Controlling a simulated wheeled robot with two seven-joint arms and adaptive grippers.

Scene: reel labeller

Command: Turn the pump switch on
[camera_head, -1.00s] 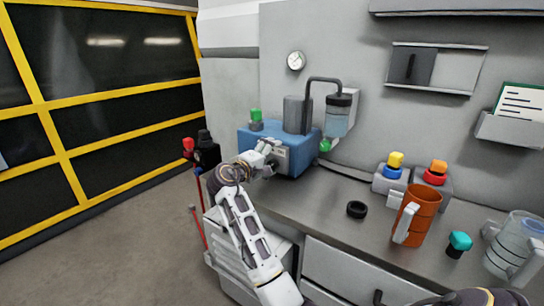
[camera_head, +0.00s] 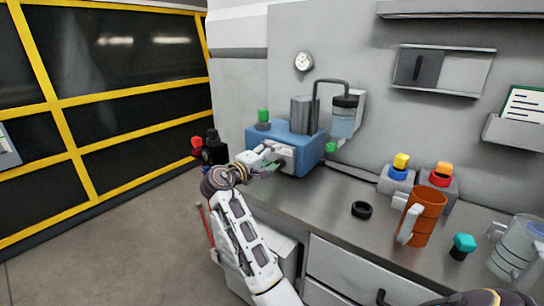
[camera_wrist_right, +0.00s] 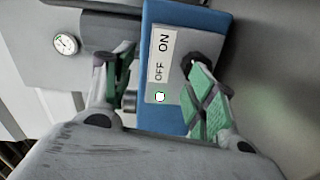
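The blue pump box (camera_head: 302,158) stands on the counter by the wall, with a grey cylinder and a clear jar at its back. My right gripper (camera_head: 270,153) is at the box's front, also in the wrist view (camera_wrist_right: 163,80), fingers apart on either side of the label. Contact is unclear. My left gripper is not in view.
A green-topped knob (camera_head: 263,117) sits at the box's left. On the counter to the right are a black ring (camera_head: 361,209), an orange mug (camera_head: 425,215), a teal-topped knob (camera_head: 463,244) and a clear pitcher (camera_head: 515,250). Red and black knobs (camera_head: 212,146) stand left of the counter.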

